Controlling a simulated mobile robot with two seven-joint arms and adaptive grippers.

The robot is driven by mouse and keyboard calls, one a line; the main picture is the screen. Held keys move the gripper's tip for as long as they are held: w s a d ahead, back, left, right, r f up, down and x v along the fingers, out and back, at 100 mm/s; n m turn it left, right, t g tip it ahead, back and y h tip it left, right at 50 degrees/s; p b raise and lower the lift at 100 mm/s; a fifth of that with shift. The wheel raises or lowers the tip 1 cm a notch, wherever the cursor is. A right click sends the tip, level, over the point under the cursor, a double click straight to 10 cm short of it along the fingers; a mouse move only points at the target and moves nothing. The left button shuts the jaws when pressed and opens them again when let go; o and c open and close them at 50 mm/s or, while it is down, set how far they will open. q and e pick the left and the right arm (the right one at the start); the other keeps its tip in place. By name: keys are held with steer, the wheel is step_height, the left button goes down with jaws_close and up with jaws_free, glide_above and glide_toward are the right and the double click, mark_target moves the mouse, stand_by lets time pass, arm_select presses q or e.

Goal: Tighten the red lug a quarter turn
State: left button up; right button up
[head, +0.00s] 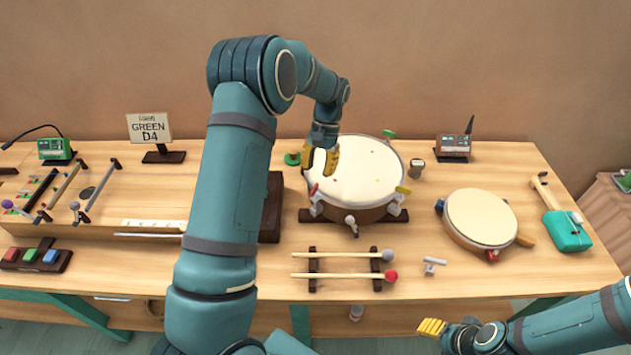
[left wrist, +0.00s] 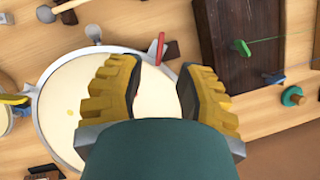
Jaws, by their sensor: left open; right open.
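The large drum (head: 357,170) has a cream head and stands on a dark stand. The red lug (head: 313,189) is on its left rim; it shows upright at the rim in the left wrist view (left wrist: 160,48). My left gripper (head: 322,160) is above the drum's left edge, open and empty. In the left wrist view its yellow fingers (left wrist: 160,70) are spread, with the red lug between and just beyond their tips, apart from them. My right gripper (head: 432,327) is open, low at the front right, away from the drum.
The drum also has a green lug (head: 389,134), a yellow lug (head: 403,190) and a white lug (head: 351,222). Mallets (head: 345,276) lie on a rack in front. A smaller drum (head: 480,217) stands right. A dark block (head: 270,208) is left of the large drum, partly behind my arm.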

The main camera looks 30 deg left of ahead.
arm_select(q)
steer(key=v, duration=0.5)
steer(key=shift+r, duration=0.35)
steer(key=shift+f, duration=0.1)
arm_select(e)
steer(key=shift+s, duration=0.1)
